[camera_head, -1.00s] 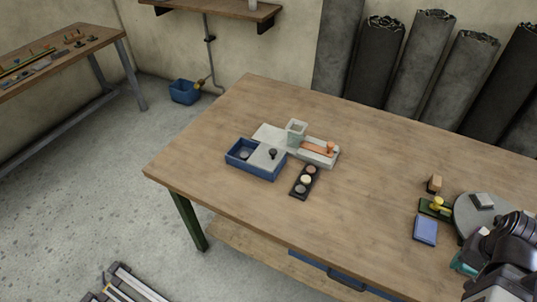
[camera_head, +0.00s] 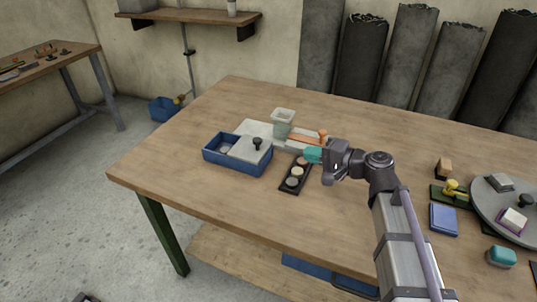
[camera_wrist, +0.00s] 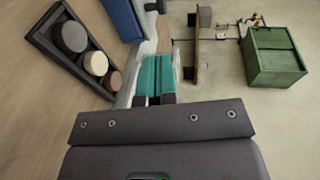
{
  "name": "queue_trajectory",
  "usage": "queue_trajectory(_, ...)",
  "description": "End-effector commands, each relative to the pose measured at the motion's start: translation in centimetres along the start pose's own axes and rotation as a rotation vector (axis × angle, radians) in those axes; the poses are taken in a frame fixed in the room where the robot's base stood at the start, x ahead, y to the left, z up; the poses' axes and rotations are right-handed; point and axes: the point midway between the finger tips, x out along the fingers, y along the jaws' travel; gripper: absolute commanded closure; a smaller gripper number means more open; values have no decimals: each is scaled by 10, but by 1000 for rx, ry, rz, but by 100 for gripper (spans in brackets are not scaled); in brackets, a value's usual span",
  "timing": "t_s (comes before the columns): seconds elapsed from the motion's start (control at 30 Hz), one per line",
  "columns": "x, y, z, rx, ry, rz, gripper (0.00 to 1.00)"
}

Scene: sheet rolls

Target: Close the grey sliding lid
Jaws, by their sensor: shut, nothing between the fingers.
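The grey sliding lid (camera_head: 250,151) lies on the blue box (camera_head: 237,166) near the far left of the table, with a dark knob (camera_head: 257,143) standing on it. The lid covers the right part of the box; the left part is open and shows a round item inside. My gripper (camera_head: 313,155) is to the right of the box, above the black tray, apart from the lid. In the wrist view its teal fingers (camera_wrist: 155,76) are together and hold nothing. A part of the blue box (camera_wrist: 124,18) shows at the top of the wrist view.
The black tray (camera_head: 286,187) with three round pieces lies right of the box. A pale cup (camera_head: 283,122) and an orange-handled tool (camera_head: 306,139) stand behind it. A blue block (camera_head: 443,219) and a round grey turntable (camera_head: 488,207) are at the right. The front left tabletop is clear.

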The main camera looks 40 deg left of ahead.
Motion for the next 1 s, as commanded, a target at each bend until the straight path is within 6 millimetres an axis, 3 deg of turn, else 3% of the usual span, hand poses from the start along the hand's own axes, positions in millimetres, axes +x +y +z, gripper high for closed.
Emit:
queue_trajectory(0.27,9,-3,-2,12,15,-13,100)
queue_trajectory(0.8,118,-3,-4,11,13,-11,100)
queue_trajectory(1.0,137,-4,-4,11,14,-11,100)
